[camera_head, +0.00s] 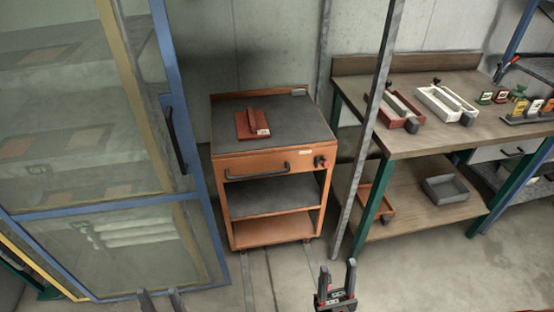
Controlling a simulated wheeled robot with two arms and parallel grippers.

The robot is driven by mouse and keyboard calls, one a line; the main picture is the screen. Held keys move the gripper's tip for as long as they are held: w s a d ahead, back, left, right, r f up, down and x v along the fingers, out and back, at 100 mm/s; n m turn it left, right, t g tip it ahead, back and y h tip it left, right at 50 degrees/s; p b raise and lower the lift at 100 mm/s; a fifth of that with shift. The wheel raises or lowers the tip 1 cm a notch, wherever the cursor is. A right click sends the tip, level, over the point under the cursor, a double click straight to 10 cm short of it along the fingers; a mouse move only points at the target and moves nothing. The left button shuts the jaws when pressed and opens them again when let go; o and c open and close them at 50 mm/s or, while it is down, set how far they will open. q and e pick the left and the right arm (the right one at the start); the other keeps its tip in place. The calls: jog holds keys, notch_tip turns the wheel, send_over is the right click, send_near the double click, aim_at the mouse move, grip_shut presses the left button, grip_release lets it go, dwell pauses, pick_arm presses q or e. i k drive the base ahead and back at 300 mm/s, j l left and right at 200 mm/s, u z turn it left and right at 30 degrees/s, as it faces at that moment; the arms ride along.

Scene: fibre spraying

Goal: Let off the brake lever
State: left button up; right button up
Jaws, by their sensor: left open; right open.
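An orange cart (238,232) with a dark top stands upright against the back wall. A small red and black part (321,162), which looks like the brake lever, sits at the right end of its drawer front; its position is too small to tell. A black bar handle (258,171) runs across the drawer. My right gripper (337,268) is open and empty at the bottom edge, in front of the cart and apart from it. My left gripper (160,293) is open at the bottom edge, by the glass door; only its fingertips show.
A red-brown block with a handle (253,123) lies on the cart top. A blue-framed glass door (182,85) stands at the left. A grey post (362,140) rises between the cart and a wooden workbench (400,147). The floor (420,275) at front right is clear.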

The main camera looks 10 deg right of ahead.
aim_at(325, 164)
jog(key=i+l, duration=0.6)
jog(key=i, duration=0.15)
